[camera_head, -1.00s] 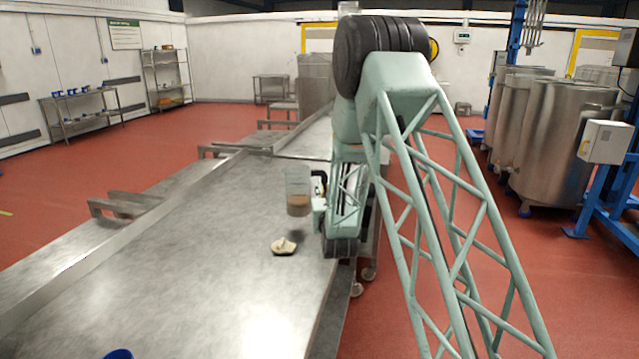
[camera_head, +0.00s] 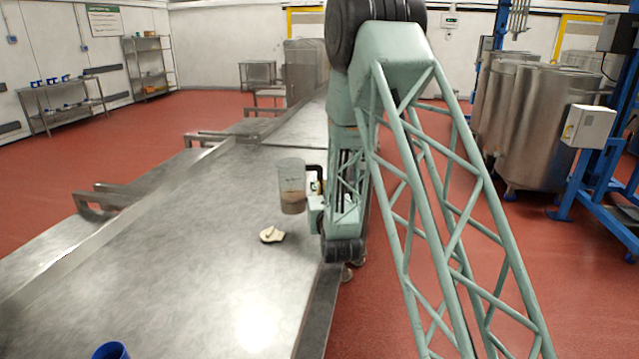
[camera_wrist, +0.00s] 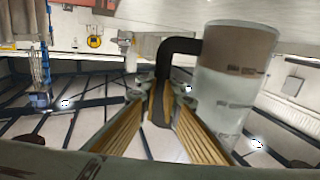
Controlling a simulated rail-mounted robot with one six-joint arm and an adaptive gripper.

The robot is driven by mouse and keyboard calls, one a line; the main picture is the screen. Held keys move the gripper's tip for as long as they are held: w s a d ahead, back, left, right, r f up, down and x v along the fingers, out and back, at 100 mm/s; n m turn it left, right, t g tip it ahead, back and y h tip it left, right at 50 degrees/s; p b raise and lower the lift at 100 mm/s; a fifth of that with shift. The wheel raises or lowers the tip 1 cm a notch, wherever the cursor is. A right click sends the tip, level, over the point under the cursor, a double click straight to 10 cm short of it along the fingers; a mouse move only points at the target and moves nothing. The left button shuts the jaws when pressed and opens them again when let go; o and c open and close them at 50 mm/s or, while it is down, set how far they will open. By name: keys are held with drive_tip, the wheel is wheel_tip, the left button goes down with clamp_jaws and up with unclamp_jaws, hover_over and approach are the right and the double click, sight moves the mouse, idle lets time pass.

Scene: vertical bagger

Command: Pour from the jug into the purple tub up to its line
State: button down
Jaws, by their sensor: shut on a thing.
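A clear jug (camera_head: 292,187) with brown contents in its lower part hangs upright over the steel table in the head view. It also shows at the right of the wrist view (camera_wrist: 234,85), with its dark handle (camera_wrist: 178,48) reaching between my fingers. My gripper (camera_wrist: 163,100) is shut on that handle; in the head view the gripper (camera_head: 314,200) sits just right of the jug. No purple tub can be made out. A blue round container (camera_head: 110,351) is cut off by the bottom edge of the head view.
A small cream object (camera_head: 272,235) lies on the steel table (camera_head: 190,260) in front of the jug. Between it and the blue container the table is bare. A raised rail (camera_head: 130,213) runs along the table's left side. Steel tanks (camera_head: 535,125) stand far right.

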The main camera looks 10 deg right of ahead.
drive_tip(key=shift+a, duration=0.1)
idle(0.3)
drive_tip(key=shift+s+a+f+n+y, duration=0.2)
drive_tip(key=shift+a+f+n+y, duration=0.1)
drive_tip(key=shift+a+f+y, duration=0.2)
drive_tip(key=shift+s+a+f+n+y, duration=0.15)
drive_tip(key=shift+a+f+n+y, duration=0.2)
drive_tip(key=shift+a, duration=0.25)
drive_tip(key=shift+r, duration=0.1)
